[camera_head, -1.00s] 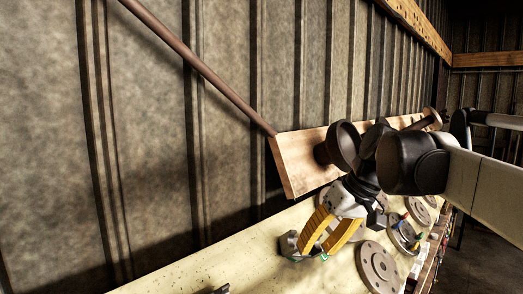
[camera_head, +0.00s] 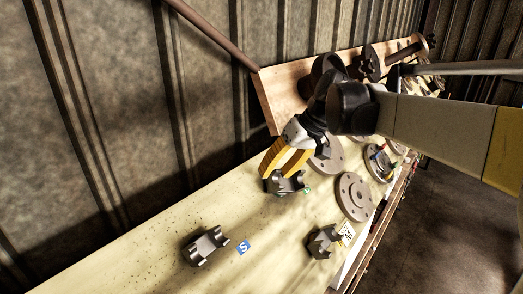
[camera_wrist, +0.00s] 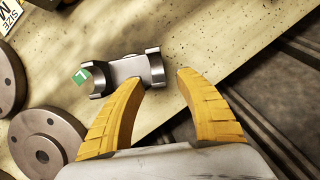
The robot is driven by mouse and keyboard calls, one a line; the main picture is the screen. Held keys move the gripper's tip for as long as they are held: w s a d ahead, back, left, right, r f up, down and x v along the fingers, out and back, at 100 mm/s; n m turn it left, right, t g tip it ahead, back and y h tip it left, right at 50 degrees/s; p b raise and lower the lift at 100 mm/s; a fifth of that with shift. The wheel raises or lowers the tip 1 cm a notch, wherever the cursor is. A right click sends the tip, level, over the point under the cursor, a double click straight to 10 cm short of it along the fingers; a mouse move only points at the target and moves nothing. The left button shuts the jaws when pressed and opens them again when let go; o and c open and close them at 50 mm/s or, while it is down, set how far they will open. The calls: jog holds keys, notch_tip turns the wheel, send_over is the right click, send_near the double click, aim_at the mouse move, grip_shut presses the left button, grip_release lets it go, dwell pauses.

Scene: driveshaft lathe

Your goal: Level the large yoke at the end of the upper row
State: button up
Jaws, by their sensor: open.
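The large yoke (camera_head: 289,184) is a dark grey metal piece with forked ends, lying on the pale table by a green L tag (camera_head: 307,190). In the wrist view the yoke (camera_wrist: 126,70) spans from the tag (camera_wrist: 82,76) to a curved fork between my fingertips. My gripper (camera_head: 267,175) has yellow fingers, pointing down at the yoke's wall-side end. In the wrist view my gripper (camera_wrist: 160,78) is open, one finger on each side of that fork. I cannot tell whether they touch it. The fingers partly hide the yoke in the head view.
A small yoke (camera_head: 206,246) lies by a blue S tag (camera_head: 243,247), and another yoke (camera_head: 322,241) by an M tag (camera_head: 346,233). Flanged discs (camera_head: 354,197) lie to the right. A wooden board (camera_head: 283,100) with dark parts stands behind, against the corrugated wall.

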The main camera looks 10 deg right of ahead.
jog(key=shift+w+a+f, duration=0.1)
jog(key=shift+a+f, duration=0.05)
jog(key=shift+f, duration=0.2)
grip_shut()
dwell(0.3)
